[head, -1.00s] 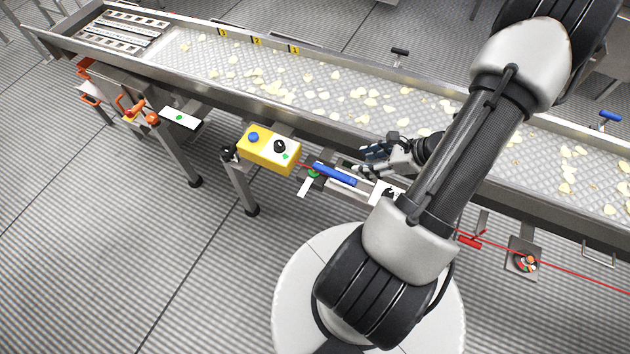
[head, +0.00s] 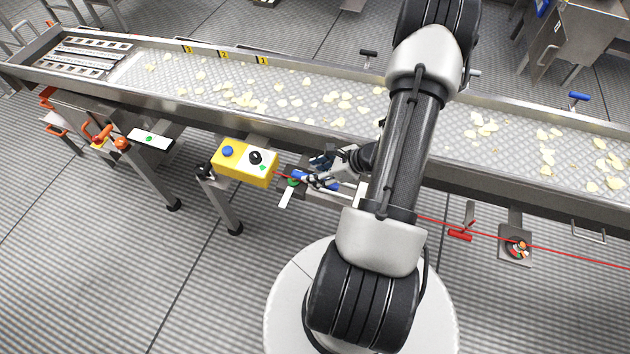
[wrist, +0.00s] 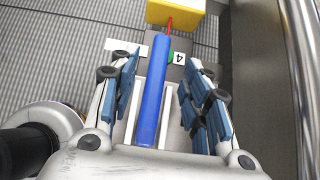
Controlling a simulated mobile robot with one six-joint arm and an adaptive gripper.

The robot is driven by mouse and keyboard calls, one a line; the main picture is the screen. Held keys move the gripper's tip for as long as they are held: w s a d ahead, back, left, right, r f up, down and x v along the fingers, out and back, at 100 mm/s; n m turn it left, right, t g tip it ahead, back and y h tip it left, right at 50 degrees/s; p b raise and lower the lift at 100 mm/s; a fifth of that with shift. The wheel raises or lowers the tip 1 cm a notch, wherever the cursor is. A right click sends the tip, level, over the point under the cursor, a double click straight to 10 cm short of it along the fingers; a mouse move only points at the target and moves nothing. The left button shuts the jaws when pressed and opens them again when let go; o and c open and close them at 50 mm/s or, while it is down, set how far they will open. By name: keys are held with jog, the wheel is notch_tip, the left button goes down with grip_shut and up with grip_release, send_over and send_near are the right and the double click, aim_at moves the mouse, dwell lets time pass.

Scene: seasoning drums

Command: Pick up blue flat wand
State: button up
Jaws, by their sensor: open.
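The blue flat wand (wrist: 152,108) lies lengthwise between the two open fingers of my gripper (wrist: 158,90) in the wrist view. A red tip shows at its far end. The fingers have blue pads and stand apart from the wand on both sides. In the head view my gripper (head: 318,178) is over the wand (head: 300,175), hiding much of it. The wand rests by a small shelf on the conveyor's near side; whether the pads touch it cannot be told, but gaps show in the wrist view.
A yellow control box (head: 244,163) with a blue button and black knob sits just left of the wand. The long conveyor (head: 210,85) with scattered chips runs behind. A red cord (head: 480,227) runs along its near side. A metal rail (wrist: 302,70) stands close at right in the wrist view.

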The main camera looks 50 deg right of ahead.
aim_at(295, 174)
jog(key=b+x, duration=0.1)
jog(key=x, duration=0.3)
jog(key=shift+w+a, duration=0.1)
jog(key=shift+w, duration=0.05)
jog(key=shift+c, duration=0.4)
grip_shut()
